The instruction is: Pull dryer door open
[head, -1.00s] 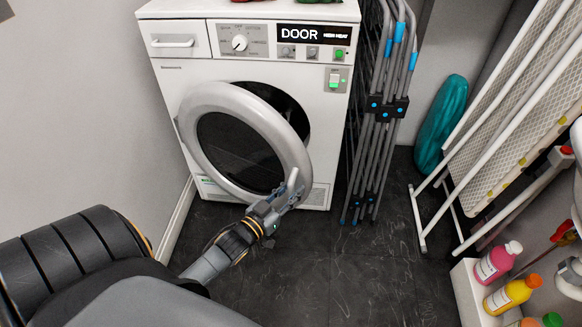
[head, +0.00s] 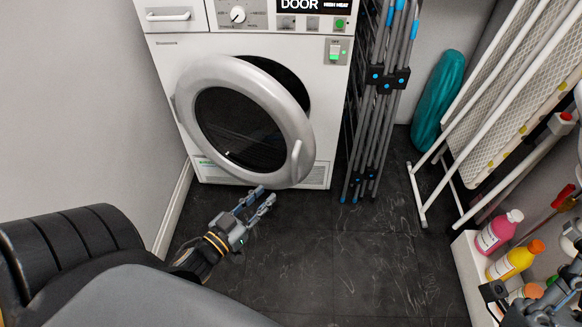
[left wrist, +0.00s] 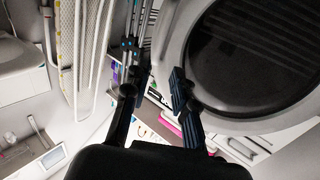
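The white dryer (head: 180,110) stands against the back wall. Its round door (head: 190,85), with a grey rim and dark glass, is ajar, and a dark gap shows behind its upper right side. The small door handle (head: 297,160) is on the rim's lower right. My left gripper (head: 262,198) is open and empty, below the door and left of the handle, apart from it. In the left wrist view the two fingers (left wrist: 152,88) are spread, with the door rim (left wrist: 172,50) just to their right. Part of my right gripper (head: 515,305) shows at the lower right; its fingers are unclear.
A folded drying rack (head: 378,110) stands right of the dryer. Further right are a teal rolled item (head: 437,100), an ironing board (head: 515,90) and a white shelf (head: 468,275) with bottles. The dark floor (head: 350,260) in front of the dryer is clear.

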